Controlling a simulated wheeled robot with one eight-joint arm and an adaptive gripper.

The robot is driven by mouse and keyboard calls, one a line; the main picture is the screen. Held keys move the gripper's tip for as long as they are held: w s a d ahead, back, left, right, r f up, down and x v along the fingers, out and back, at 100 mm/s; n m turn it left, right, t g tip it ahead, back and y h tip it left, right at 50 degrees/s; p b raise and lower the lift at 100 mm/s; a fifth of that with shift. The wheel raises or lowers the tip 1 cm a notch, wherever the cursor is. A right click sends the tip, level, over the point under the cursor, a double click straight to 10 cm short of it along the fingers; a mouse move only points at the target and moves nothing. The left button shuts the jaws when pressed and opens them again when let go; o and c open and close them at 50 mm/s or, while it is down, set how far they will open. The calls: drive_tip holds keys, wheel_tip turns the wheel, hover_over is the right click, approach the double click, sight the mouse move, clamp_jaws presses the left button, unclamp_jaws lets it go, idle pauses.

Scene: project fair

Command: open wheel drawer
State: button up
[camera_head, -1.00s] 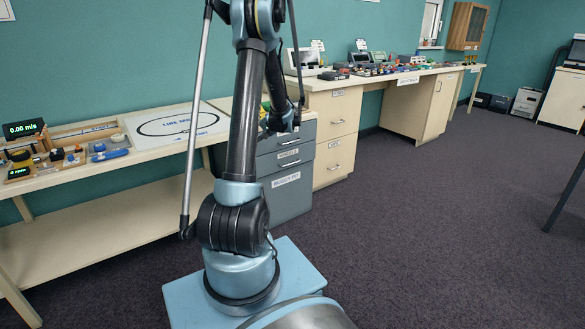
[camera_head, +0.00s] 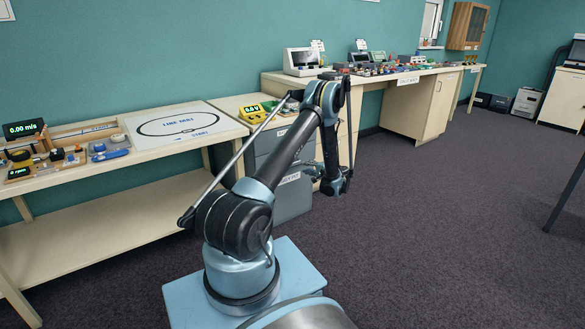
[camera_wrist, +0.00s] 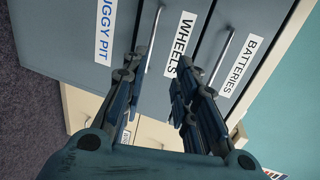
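The wheels drawer (camera_wrist: 172,72) is in a grey cabinet, its front turned sideways in the wrist view, with a white WHEELS label (camera_wrist: 180,44). It looks closed. Its thin metal bar handle (camera_wrist: 154,38) is beside the label. My gripper (camera_wrist: 157,66) is open in front of this drawer, with the handle's line between its two dark fingers. I cannot tell how far the fingertips are from the handle, and I see no contact. In the head view my arm covers much of the grey cabinet (camera_head: 292,203), including most of the wheels drawer.
The batteries drawer (camera_wrist: 268,35) with its own handle (camera_wrist: 222,56) and the BUGGY PIT panel (camera_wrist: 75,60) flank the wheels drawer. A wooden bench (camera_head: 70,187) is left, a long desk (camera_head: 352,82) right. Open carpet (camera_head: 430,230) lies right.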

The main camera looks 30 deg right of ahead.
drive_tip(key=d+f+x, duration=0.1)
drive_tip(key=x, duration=1.5)
drive_tip(key=shift+d+f+h, duration=0.3)
drive_tip(key=shift+f, duration=0.1)
clamp_jaws()
